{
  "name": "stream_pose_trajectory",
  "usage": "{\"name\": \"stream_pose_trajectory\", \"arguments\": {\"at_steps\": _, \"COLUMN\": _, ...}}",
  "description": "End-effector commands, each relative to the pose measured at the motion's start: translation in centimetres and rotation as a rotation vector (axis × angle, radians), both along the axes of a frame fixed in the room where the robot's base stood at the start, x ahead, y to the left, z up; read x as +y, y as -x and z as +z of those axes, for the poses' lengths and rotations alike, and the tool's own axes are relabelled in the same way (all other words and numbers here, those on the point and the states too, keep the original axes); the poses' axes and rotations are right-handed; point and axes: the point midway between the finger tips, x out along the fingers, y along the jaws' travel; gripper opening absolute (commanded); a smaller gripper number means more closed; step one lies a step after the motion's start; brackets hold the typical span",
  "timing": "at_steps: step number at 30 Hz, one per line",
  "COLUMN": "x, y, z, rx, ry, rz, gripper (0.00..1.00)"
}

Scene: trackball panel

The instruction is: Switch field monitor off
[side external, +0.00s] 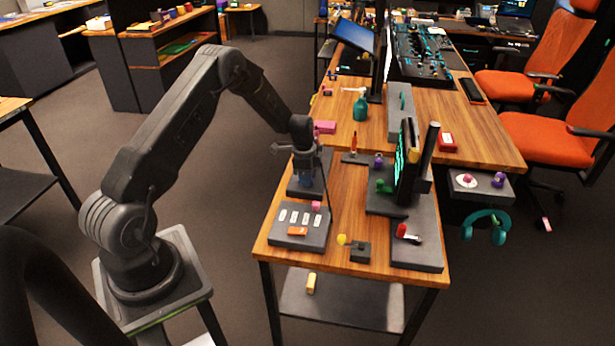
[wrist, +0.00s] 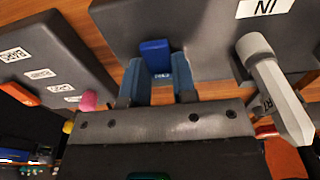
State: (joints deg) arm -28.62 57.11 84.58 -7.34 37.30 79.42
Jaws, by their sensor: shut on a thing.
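My gripper (side external: 306,172) points down over a dark grey panel (side external: 294,188) at the table's left edge. In the wrist view its two blue-grey fingers (wrist: 159,84) are shut on a small blue piece (wrist: 155,52), which stands at the edge of the dark grey panel (wrist: 200,30). The piece has a small label, too blurred to read. In the side view the blue piece is mostly hidden by the gripper. A monitor (side external: 401,160) with a lit green display stands on the table to the right; I cannot tell whether it is the field monitor.
A pale grey lever (wrist: 272,85) stands close right of my gripper in the wrist view. A yellow knob (side external: 342,240) stands beside the labelled panel.

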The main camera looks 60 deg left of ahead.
Motion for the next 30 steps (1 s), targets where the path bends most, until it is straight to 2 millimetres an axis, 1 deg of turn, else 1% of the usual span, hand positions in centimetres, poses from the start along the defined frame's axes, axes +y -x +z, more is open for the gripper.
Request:
{"name": "stream_pose_trajectory", "arguments": {"at_steps": 10, "x": 0.0, "y": 0.0, "z": 0.1, "rx": -0.014, "ry": 0.013, "rz": -0.001, "gripper": 0.02}}
{"name": "stream_pose_trajectory", "arguments": {"at_steps": 11, "x": 0.0, "y": 0.0, "z": 0.1, "rx": -0.014, "ry": 0.013, "rz": -0.001, "gripper": 0.27}}
{"name": "stream_pose_trajectory", "arguments": {"at_steps": 18, "x": 0.0, "y": 0.0, "z": 0.0, "rx": -0.013, "ry": 0.012, "rz": 0.000, "gripper": 0.50}}
{"name": "stream_pose_trajectory", "arguments": {"at_steps": 26, "x": 0.0, "y": 0.0, "z": 0.1, "rx": -0.014, "ry": 0.011, "rz": 0.000, "gripper": 0.51}}
{"name": "stream_pose_trajectory", "arguments": {"at_steps": 30, "x": 0.1, "y": 0.0, "z": 1.2, "rx": -0.016, "ry": 0.011, "rz": 0.000, "gripper": 0.51}}
